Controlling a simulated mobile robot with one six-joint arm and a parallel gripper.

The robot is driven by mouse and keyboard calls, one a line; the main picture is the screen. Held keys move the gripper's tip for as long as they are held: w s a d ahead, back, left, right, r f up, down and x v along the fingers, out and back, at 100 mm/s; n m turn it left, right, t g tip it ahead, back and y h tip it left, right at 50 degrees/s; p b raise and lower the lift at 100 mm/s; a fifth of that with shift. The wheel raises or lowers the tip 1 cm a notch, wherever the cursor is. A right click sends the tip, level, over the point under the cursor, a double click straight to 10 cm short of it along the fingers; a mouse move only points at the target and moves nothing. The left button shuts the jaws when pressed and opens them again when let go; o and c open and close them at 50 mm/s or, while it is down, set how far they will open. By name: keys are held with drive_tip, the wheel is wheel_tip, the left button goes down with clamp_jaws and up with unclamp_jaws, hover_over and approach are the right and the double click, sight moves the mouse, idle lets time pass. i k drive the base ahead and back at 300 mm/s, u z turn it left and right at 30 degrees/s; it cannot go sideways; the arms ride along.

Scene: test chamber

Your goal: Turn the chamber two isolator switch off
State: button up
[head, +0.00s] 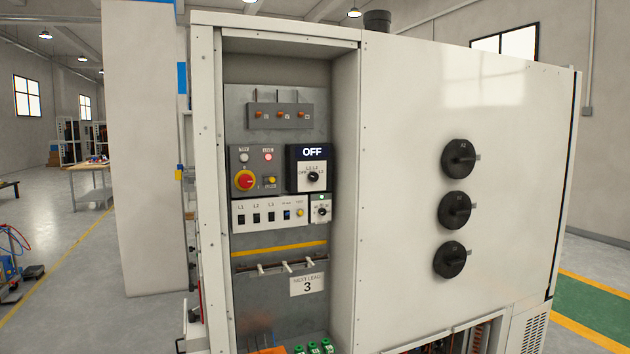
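A tall white cabinet (400,60) fills the middle and right. Its open bay holds a red rotary switch on a yellow plate (244,180). Its right panel carries three round black rotary knobs, one above another: the top knob (459,159), the middle knob (454,210) and the bottom knob (449,260). Their small labels are too small to read surely, so I cannot tell which switch is chamber two's isolator. Beside the red switch, a dark display (312,152) reads OFF above a selector dial (313,177). My gripper is not in view.
A red lamp (268,157) is lit beside the red switch. A strip of small switches (270,214) sits below, then a rail with pegs (287,267) and a card (307,285) reading "NEXT LEAD 3". A workbench (90,180) stands far left; floor there is largely clear.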

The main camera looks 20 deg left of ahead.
sight(245, 181)
drive_tip(key=u, duration=0.15)
drive_tip(key=i, duration=1.05)
drive_tip(key=u, duration=0.95)
drive_tip(key=i, duration=0.65)
drive_tip(key=u, duration=0.5)
